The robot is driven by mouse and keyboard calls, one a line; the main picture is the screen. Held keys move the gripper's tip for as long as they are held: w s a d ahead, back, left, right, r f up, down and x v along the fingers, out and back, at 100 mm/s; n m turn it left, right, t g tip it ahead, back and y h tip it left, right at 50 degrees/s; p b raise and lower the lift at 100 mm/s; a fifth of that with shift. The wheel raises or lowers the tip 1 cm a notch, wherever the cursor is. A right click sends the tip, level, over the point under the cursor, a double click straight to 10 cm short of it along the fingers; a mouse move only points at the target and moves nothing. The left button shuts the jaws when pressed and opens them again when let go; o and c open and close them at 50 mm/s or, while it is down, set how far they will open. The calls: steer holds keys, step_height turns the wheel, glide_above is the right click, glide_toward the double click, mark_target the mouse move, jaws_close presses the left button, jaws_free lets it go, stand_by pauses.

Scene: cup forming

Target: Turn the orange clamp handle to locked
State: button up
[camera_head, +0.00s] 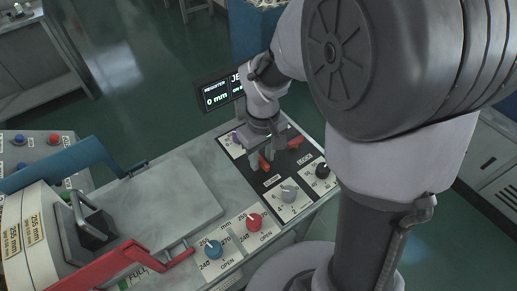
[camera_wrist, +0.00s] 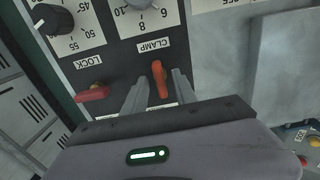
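The orange clamp handle (camera_wrist: 159,78) stands near the CLAMP label on the dark control panel. In the wrist view it points roughly along my fingers. It also shows in the head view (camera_head: 264,163), partly covered by my gripper (camera_head: 266,153). In the wrist view my gripper (camera_wrist: 160,77) is open, with one finger on each side of the orange handle. A gap shows between the handle and each finger, so it does not look gripped. Which end of its turn is the locked one cannot be read here.
A red handle (camera_wrist: 93,93) by the LOCK label lies close beside my gripper. A grey knob (camera_head: 289,191), a black knob (camera_head: 322,171), a red knob (camera_head: 253,221) and a blue knob (camera_head: 213,249) sit on the panels. A display (camera_head: 222,92) reads 0 mm.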

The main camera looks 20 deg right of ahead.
steer(key=shift+c, duration=0.2)
jaws_close()
steer(key=shift+m, duration=0.4)
steer(key=m, duration=0.4)
steer(key=m+b, duration=0.1)
steer(key=m, duration=0.3)
steer(key=shift+m, duration=0.3)
steer(key=m, duration=0.4)
steer(key=shift+b, duration=0.4)
steer(key=shift+m+b, duration=0.5)
steer(key=shift+m, duration=1.7)
